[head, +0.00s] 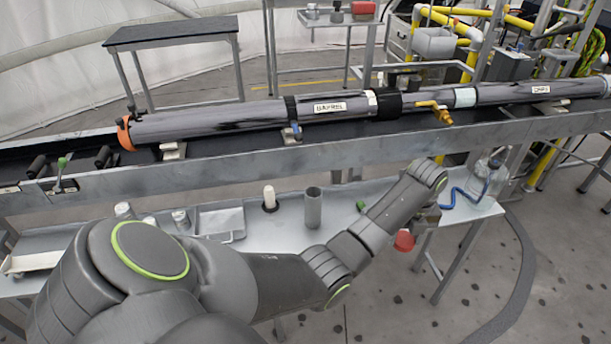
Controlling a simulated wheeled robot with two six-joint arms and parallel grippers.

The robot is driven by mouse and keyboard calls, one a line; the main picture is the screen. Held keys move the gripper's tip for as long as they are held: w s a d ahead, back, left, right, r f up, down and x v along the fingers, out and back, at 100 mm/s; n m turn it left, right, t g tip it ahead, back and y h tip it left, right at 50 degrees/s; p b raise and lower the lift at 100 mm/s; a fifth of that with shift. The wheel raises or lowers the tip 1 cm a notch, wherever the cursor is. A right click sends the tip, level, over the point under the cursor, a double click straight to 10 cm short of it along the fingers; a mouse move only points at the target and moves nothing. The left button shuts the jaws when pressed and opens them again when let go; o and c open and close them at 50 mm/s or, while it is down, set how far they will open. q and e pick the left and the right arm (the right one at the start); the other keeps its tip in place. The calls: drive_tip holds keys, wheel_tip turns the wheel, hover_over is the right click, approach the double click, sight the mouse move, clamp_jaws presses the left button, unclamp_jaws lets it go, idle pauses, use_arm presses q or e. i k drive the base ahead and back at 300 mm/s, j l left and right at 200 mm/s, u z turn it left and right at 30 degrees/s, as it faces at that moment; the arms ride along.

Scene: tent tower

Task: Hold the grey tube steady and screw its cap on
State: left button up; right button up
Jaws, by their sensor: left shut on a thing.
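The grey tube (313,208) stands upright on the metal side table, open end up, with nothing holding it. My left arm reaches across the picture from the left, passing in front of the table to the right of the tube. My left gripper (416,226) is at the table's right part, well apart from the tube. It is shut on a small red cap-like piece (404,241), which hangs at the lower left of the hand. The fingertips are too small to make out clearly. My right gripper is not in view.
On the side table (340,222) are a white cylinder on a dark base (269,198), a shallow tray (222,221), small jars (181,219), a green piece (361,206) and a clear bottle (488,176) with blue hose. Behind, a long grey barrel (215,121) lies in a metal trough.

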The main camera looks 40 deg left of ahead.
sight(313, 195)
drive_tip(key=k+j, duration=0.1)
drive_tip(key=j, duration=0.25)
drive_tip(key=k+j, duration=0.1)
drive_tip(key=j, duration=0.25)
drive_tip(key=k+j, duration=0.15)
drive_tip(key=j, duration=0.15)
drive_tip(key=k+j, duration=0.1)
drive_tip(key=j, duration=0.25)
drive_tip(key=k+j, duration=0.1)
drive_tip(key=j, duration=0.25)
